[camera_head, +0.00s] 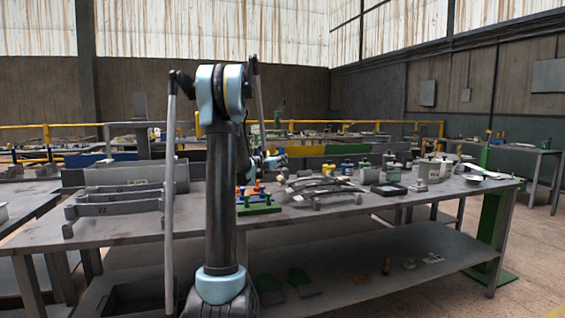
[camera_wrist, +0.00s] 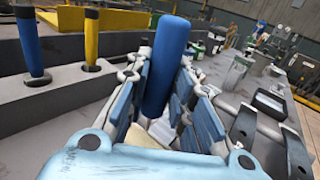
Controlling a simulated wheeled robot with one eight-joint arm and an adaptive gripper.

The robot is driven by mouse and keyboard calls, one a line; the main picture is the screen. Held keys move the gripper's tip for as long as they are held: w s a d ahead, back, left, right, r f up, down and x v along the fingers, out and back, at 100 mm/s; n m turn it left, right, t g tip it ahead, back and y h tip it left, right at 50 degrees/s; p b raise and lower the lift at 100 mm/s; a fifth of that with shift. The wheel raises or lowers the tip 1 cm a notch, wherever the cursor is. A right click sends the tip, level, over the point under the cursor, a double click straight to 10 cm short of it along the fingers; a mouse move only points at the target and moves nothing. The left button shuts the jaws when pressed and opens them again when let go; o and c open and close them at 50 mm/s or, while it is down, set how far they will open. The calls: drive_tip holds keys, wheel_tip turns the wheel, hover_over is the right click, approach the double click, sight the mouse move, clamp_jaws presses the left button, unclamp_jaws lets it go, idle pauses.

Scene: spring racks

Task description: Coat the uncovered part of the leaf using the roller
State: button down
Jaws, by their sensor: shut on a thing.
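In the wrist view my gripper (camera_wrist: 168,112) is shut on an upright blue cylindrical handle (camera_wrist: 172,45). It may be the roller's handle; its lower end is hidden between the fingers, and no roller head shows. In the head view my arm hides much of the gripper's area. Curved grey leaves (camera_head: 320,188) lie on the workbench (camera_head: 300,215) right of my arm. More long grey leaves (camera_head: 120,207) rest on supports to the left, one marked 22. I cannot tell which leaf is partly coated.
A blue handle (camera_wrist: 31,48) and a yellow handle (camera_wrist: 91,40) stand in a grey holder left of my gripper. A green-based stand (camera_head: 258,208) is beside my arm. Several pots (camera_head: 365,172) and a black tray (camera_head: 389,190) stand on the right.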

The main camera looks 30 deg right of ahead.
drive_tip(key=shift+r, duration=0.1)
drive_tip(key=shift+r, duration=2.95)
drive_tip(key=shift+r, duration=1.5)
drive_tip(key=shift+f, duration=0.35)
